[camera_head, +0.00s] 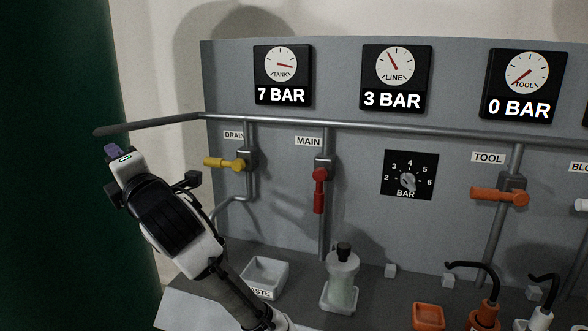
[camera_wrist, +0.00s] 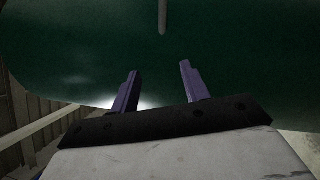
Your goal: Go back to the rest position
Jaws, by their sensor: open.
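My gripper (camera_head: 112,150) is raised at the left of the head view, in front of the panel's left edge and the dark green surface. In the wrist view its two purple fingers (camera_wrist: 158,85) stand apart with nothing between them. Beyond the fingers is the dark green rounded surface (camera_wrist: 90,60). My arm reaches up from the bottom of the head view. No rest position is marked in either view.
A grey panel (camera_head: 350,225) carries a yellow drain lever (camera_head: 222,163), a red main lever (camera_head: 319,190), an orange tool lever (camera_head: 498,195), a BAR dial (camera_head: 408,182) and gauges reading 7, 3 and 0 BAR. A pipe (camera_head: 150,126) juts left near my gripper. Containers (camera_head: 341,280) stand below.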

